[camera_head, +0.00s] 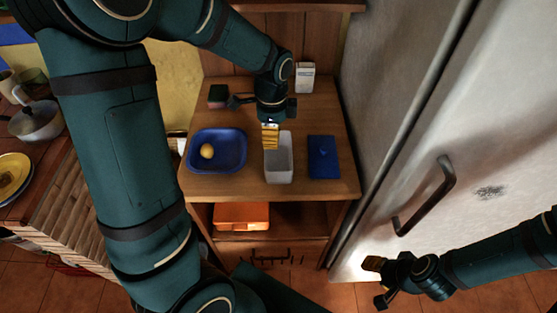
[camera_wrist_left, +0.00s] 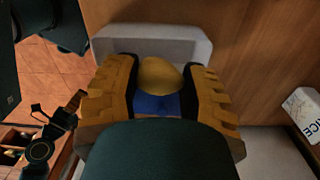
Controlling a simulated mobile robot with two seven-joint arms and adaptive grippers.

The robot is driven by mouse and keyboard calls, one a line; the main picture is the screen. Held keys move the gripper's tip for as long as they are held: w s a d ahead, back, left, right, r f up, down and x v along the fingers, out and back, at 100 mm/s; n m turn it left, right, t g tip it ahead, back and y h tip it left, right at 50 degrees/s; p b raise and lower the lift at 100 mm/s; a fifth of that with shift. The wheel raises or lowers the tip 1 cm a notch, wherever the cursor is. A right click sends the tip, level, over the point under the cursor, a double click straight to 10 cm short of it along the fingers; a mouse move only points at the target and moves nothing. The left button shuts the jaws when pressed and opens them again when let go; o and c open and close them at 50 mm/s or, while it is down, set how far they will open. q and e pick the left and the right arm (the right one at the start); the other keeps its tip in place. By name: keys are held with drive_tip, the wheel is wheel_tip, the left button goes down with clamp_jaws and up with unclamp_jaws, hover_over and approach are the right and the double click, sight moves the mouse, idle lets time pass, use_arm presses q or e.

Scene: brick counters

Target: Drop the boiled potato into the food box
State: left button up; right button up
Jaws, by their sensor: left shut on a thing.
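The food box (camera_head: 279,168) is a white, open, rectangular container on the wooden shelf; its pale wall also shows in the left wrist view (camera_wrist_left: 150,44). My left gripper (camera_head: 270,136) points down over the far end of the box. In the left wrist view its yellow fingers (camera_wrist_left: 160,88) are shut on a yellow, rounded lump, the boiled potato (camera_wrist_left: 160,74). A blue patch below the potato is unclear. Another yellow potato-like lump (camera_head: 207,151) lies in the blue dish (camera_head: 231,166) left of the box. My right gripper (camera_head: 377,282) is open and empty, low before the fridge.
A blue lid (camera_head: 322,157) lies right of the box. A white carton (camera_head: 304,76) and a sponge (camera_head: 217,96) stand farther back. An orange box (camera_head: 241,216) sits on the lower shelf. The fridge (camera_head: 450,130) closes off the right side.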

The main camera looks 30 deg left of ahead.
sight(273, 159)
use_arm(q)
drive_tip(key=shift+f+b, duration=1.1)
drive_tip(key=shift+f, duration=0.6)
drive_tip(key=o, duration=1.1)
drive_tip(key=shift+r, duration=0.1)
drive_tip(key=r, duration=1.2)
drive_tip(key=shift+w, duration=0.2)
drive_tip(key=shift+f, duration=0.1)
